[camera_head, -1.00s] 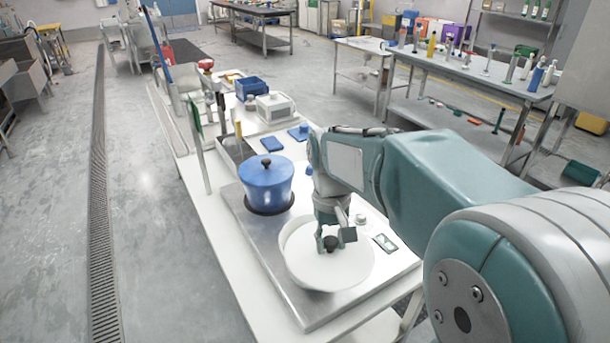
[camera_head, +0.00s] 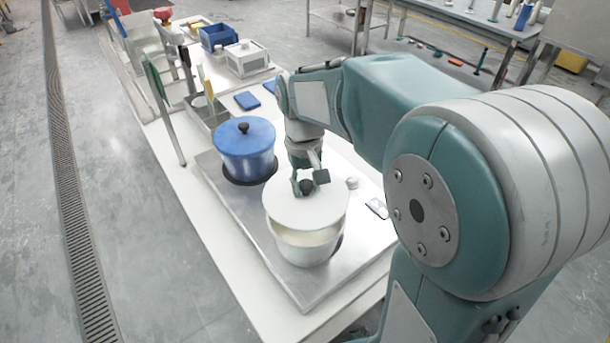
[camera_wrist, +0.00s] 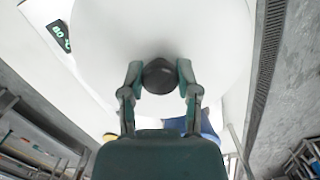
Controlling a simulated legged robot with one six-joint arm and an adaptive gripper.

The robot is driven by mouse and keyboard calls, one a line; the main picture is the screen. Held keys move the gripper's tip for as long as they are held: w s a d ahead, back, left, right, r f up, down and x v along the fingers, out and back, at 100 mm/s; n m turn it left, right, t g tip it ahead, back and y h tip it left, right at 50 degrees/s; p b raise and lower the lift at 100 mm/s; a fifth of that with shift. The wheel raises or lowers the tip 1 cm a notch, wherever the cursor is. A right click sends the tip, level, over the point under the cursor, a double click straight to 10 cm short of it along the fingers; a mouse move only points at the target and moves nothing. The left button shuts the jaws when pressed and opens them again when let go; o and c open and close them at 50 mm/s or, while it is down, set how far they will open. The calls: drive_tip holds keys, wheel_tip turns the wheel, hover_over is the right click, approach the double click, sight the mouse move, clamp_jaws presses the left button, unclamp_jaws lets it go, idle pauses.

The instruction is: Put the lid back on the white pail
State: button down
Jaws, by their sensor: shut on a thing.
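The white lid (camera_head: 322,207) is a flat disc with a black knob (camera_head: 306,187). My gripper (camera_head: 307,181) is shut on the knob and holds the lid roughly level. The white pail (camera_head: 300,255) stands on the steel plate in front of and below the lid. A strip of its pale inside shows under the lid's near edge, so the lid is apart from the rim there. The lid hides the pail's far rim. In the wrist view, the fingers (camera_wrist: 159,79) close on both sides of the knob (camera_wrist: 159,73), with the lid (camera_wrist: 110,30) filling the background.
A blue pot with a lid (camera_head: 246,153) stands just behind left of the pail on the steel plate (camera_head: 228,217). A small white knob-like item (camera_head: 352,182) and a dark-faced panel (camera_head: 377,207) lie to the right. Blue and white boxes stand farther back.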

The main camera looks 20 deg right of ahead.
sight(307, 200)
drive_tip(key=shift+f, duration=2.15)
drive_tip(key=shift+s+r, duration=0.1)
drive_tip(key=shift+s, duration=0.05)
drive_tip(key=shift+f, duration=0.2)
idle(0.5)
drive_tip(key=shift+c, duration=1.3)
unclamp_jaws()
drive_tip(key=shift+o, duration=1.3)
